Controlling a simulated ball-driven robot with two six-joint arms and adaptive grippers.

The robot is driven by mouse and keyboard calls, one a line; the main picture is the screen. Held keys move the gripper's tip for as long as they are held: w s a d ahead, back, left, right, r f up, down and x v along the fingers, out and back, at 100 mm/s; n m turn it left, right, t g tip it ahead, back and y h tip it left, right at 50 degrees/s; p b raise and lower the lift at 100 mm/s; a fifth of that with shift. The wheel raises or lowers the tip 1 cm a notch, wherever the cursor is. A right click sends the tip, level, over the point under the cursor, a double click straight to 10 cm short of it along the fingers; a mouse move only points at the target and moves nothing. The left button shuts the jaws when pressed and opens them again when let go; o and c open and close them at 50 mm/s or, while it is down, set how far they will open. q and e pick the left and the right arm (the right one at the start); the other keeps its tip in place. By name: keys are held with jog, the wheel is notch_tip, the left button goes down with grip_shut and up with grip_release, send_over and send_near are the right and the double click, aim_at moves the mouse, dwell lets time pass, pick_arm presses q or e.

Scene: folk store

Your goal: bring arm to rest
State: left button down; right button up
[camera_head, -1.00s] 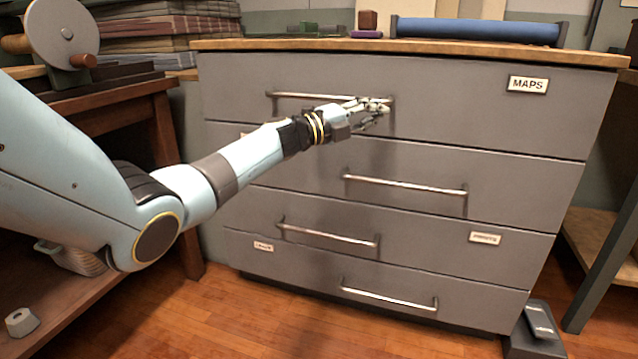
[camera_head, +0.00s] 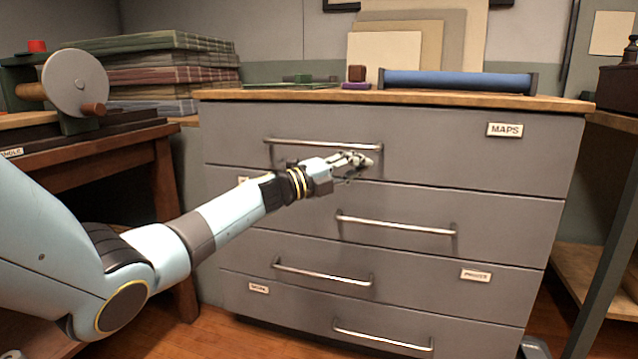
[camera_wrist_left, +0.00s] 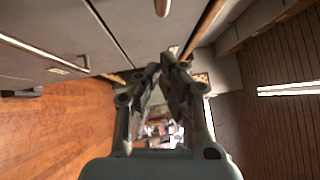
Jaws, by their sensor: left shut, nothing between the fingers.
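My left arm reaches in from the left in the head view. Its gripper (camera_head: 358,162) is in front of the top drawer of the grey cabinet (camera_head: 440,150), just below the right end of that drawer's bar handle (camera_head: 310,143). Whether it touches the drawer front or handle I cannot tell. In the left wrist view the gripper (camera_wrist_left: 163,72) has its fingertips together with nothing between them, and the cabinet front (camera_wrist_left: 50,40) runs along the upper left. My right gripper is in neither view.
All cabinet drawers look closed. A blue roll (camera_head: 460,81) lies on the cabinet top. A wooden bench with a wheeled press (camera_head: 75,84) stands at the left, near my arm. Another table (camera_head: 615,122) stands at the right. Wooden floor (camera_head: 225,330) shows in front of the cabinet.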

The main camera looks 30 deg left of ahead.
pick_arm(q)
jog(key=p+v, duration=0.2)
jog(key=v, duration=0.7)
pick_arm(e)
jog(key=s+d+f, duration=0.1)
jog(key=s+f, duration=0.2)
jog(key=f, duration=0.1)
pick_arm(q)
jog(key=s+d+f+n+g+y, duration=0.2)
jog(key=s+f+n+g+y, duration=0.5)
jog(key=s+f, duration=1.15)
jog(key=s+d+f+n+g+y, duration=0.1)
jog(key=s+f+n+y, duration=0.3)
jog(key=s+f+n, duration=1.1)
jog(key=s+d+f+n+g, duration=0.1)
jog(key=s+d+f+g, duration=0.1)
jog(key=s+f+g, duration=0.5)
jog(key=s+d+f+n+g, duration=0.15)
jog(key=s+f, duration=0.35)
jog(key=s, duration=0.7)
jog(key=s+r+p, duration=0.3)
jog(key=s+p, duration=0.8)
jog(key=p, duration=0.2)
jog(key=shift+s+r+n, duration=0.35)
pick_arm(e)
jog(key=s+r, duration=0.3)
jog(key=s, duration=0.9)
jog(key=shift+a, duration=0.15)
